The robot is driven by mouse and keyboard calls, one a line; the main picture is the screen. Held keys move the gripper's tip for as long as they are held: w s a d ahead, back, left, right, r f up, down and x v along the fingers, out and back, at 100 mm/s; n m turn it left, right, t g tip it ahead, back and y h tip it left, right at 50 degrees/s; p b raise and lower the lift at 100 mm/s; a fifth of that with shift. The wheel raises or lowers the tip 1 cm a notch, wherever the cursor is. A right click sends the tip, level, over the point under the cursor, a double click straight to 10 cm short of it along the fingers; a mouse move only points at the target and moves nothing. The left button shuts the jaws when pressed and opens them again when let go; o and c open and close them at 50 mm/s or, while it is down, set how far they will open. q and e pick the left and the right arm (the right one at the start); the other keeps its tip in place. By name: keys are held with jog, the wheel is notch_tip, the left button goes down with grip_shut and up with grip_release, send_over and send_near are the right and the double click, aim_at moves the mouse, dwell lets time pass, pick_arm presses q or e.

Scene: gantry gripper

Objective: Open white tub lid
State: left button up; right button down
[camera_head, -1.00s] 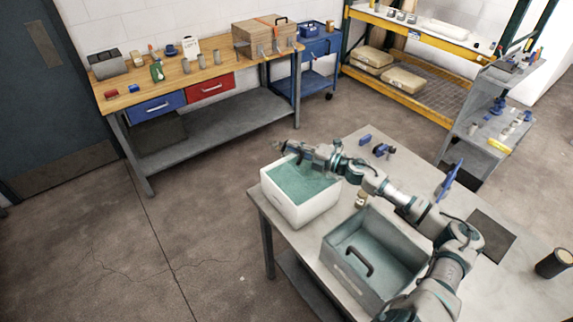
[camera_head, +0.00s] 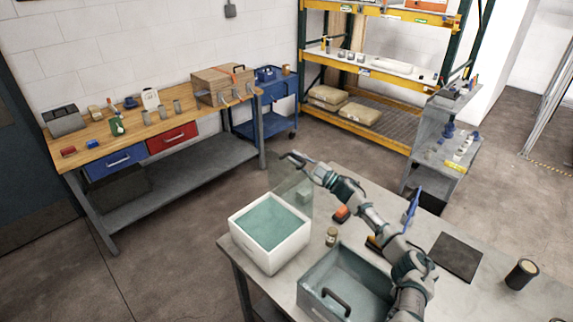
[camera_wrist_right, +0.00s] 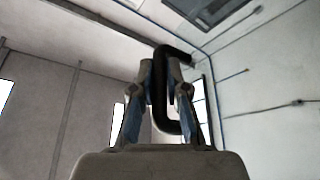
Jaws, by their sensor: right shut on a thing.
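The white tub (camera_head: 264,254) stands on the near table's left corner in the head view, open at the top with its teal inside showing. My right gripper (camera_head: 290,158) is above and behind the tub, shut on the black handle (camera_wrist_right: 159,105) seen between its fingers in the right wrist view. A see-through lid (camera_head: 291,190) hangs below the gripper, steeply tilted, at the tub's back edge. I cannot tell whether its lower edge touches the tub. My left gripper is not in view.
A grey bin (camera_head: 318,275) with a black handle stands right of the tub, beside my arm. A small jar (camera_head: 331,236), an orange item (camera_head: 341,213) and a blue clamp-like item (camera_head: 411,208) are on the table. A dark mat (camera_head: 456,256) and black cup (camera_head: 521,273) lie farther right.

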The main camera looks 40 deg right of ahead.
jog(key=shift+w+d+f+m+t+h, duration=0.1)
jog(key=shift+d+f+m+t+h, duration=0.25)
jog(key=shift+d+m, duration=0.5)
jog(key=shift+w+d+f+m+t+h, duration=0.1)
jog(key=shift+d+f+m+h, duration=0.15)
jog(key=shift+d+f+m, duration=0.45)
jog(key=shift+d+r, duration=0.2)
jog(key=shift+d, duration=0.05)
jog(key=c, duration=1.2)
grip_release()
jog(key=shift+r, duration=0.1)
jog(key=shift+d, duration=0.1)
jog(key=shift+v, duration=5.95)
